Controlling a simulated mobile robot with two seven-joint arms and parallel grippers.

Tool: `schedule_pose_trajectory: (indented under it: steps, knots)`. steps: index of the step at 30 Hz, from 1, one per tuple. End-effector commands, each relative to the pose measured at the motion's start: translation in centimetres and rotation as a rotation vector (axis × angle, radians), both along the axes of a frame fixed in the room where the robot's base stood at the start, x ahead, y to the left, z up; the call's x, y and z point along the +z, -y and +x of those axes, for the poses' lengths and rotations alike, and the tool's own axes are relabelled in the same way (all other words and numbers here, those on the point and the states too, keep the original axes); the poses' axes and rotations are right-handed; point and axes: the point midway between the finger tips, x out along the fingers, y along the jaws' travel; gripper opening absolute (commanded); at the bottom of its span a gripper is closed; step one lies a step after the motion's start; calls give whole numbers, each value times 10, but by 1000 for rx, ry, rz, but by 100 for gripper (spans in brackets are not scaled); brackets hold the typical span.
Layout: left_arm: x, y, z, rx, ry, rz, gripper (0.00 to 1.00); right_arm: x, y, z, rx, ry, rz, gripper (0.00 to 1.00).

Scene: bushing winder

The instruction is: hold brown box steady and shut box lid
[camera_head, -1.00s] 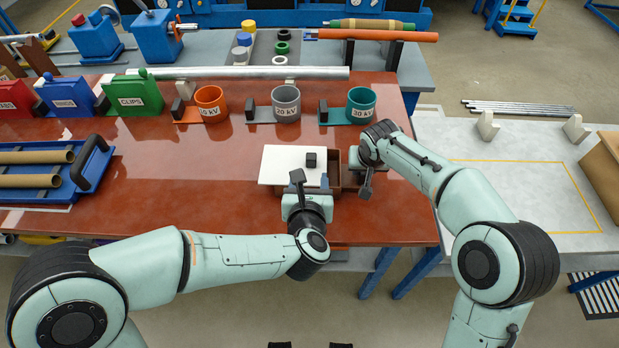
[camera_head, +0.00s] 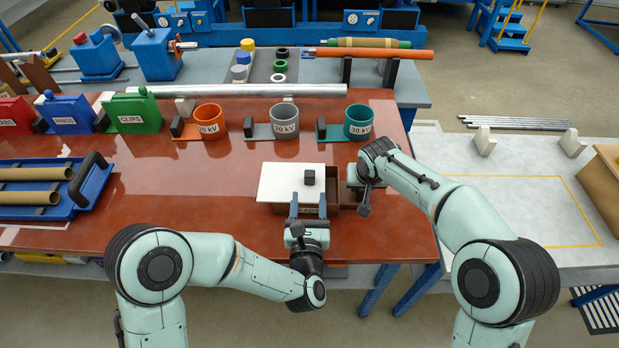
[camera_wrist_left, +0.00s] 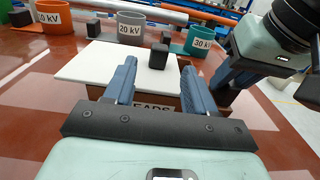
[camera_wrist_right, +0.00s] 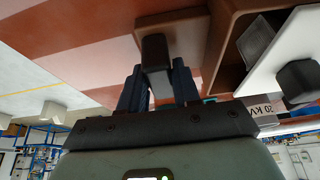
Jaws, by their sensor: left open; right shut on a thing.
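The brown box (camera_head: 335,200) stands near the front right of the red table, with part of a label on its front wall. Its white lid (camera_head: 278,182), with a black knob (camera_head: 309,176), sits shifted left, leaving an opening along the right side. In the right wrist view a grey thing shows inside the box (camera_wrist_right: 228,25). My right gripper (camera_wrist_right: 158,80) is shut on a black block handle (camera_wrist_right: 155,52) at the box's right side. My left gripper (camera_head: 308,207) is open at the box's front, fingers pointing toward the lid, knob beyond them; it holds nothing.
Behind the box stand orange (camera_head: 208,121), grey (camera_head: 284,120) and teal (camera_head: 357,122) cups on holders. A blue tray with brown tubes (camera_head: 95,185) lies at the left. The red table left of the box is clear.

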Motion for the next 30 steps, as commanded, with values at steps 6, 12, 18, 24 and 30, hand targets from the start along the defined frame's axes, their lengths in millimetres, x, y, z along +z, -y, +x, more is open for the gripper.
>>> schedule_pose_trajectory:
  steps: [6, 12, 18, 24, 30]
  knots:
    - [0, 1, 44, 2, 1, 0, 55, 0, 0, 0, 0, 1, 0, 0]
    - [0, 1, 67, 0, 0, 1, 55, 0, 0, 0, 0, 1, 0, 0]
    - [0, 2, 74, -1, -1, 1, 55, 0, 0, 0, 0, 1, 0, 0]
    - [0, 2, 74, 0, -1, 1, 52, 0, 0, 0, 0, 1, 0, 0]
    - [0, 2, 74, 0, -1, 1, 0, 0, 0, 0, 0, 1, 0, 0]
